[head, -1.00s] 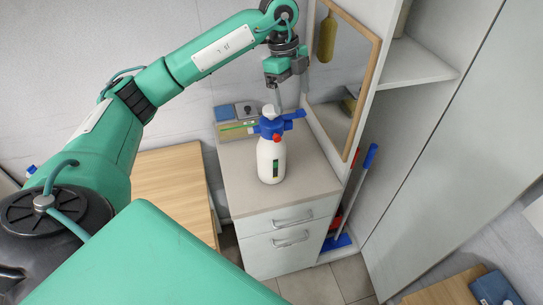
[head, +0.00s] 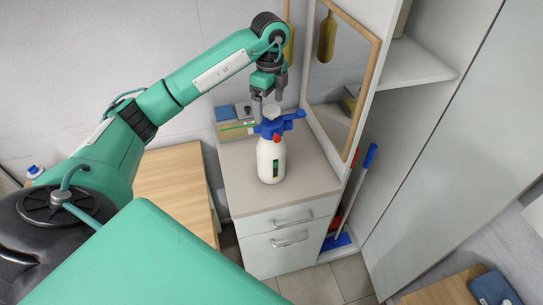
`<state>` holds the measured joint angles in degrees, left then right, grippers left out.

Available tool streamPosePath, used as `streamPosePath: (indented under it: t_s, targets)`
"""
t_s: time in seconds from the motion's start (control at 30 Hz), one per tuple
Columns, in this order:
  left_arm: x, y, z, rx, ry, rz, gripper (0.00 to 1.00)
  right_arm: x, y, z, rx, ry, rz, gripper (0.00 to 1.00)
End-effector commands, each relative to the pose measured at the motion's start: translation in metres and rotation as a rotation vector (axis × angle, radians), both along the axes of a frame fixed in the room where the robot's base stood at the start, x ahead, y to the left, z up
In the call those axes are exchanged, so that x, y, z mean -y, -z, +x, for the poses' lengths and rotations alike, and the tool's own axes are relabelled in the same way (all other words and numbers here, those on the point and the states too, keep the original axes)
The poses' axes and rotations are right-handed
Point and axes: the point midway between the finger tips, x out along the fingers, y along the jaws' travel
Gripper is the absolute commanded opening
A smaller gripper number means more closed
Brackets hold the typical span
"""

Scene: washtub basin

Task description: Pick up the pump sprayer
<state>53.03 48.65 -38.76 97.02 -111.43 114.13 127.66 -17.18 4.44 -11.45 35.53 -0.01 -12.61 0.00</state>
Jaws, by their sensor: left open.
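The pump sprayer (head: 271,158) stands upright on the top of a white drawer cabinet. It has a white bottle body, a blue head with a blue nozzle pointing right, and a small red part below the head. My left gripper (head: 267,106) hangs pointing down just above and behind the sprayer's head. Its fingers are apart and open. One fingertip is close to the blue head, and I cannot tell whether it touches. My right gripper does not show.
A wood-framed mirror (head: 344,80) rises close on the right. A wooden table (head: 172,187) is at the left, and a blue-handled broom (head: 357,190) leans right of the cabinet.

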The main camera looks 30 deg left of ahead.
Motion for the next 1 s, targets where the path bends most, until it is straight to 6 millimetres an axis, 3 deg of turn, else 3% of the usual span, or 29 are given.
streamPosePath:
  t_s: [0.27,0.6,0.87,0.9,1.0]
  targets:
    - [0.003,0.012,0.0,-0.002,0.001,-0.001,0.89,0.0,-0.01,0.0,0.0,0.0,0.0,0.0]
    - [0.007,0.053,0.0,-0.001,0.0,-0.001,0.89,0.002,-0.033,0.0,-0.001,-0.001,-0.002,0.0]
    - [0.008,0.058,0.0,0.001,0.0,-0.002,0.89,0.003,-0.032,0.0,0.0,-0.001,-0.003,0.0]
    - [0.008,0.058,0.0,0.001,0.0,-0.002,0.87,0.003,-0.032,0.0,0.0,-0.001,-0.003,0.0]
    - [0.008,0.058,0.0,0.001,0.0,-0.002,0.68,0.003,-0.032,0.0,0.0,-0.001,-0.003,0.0]
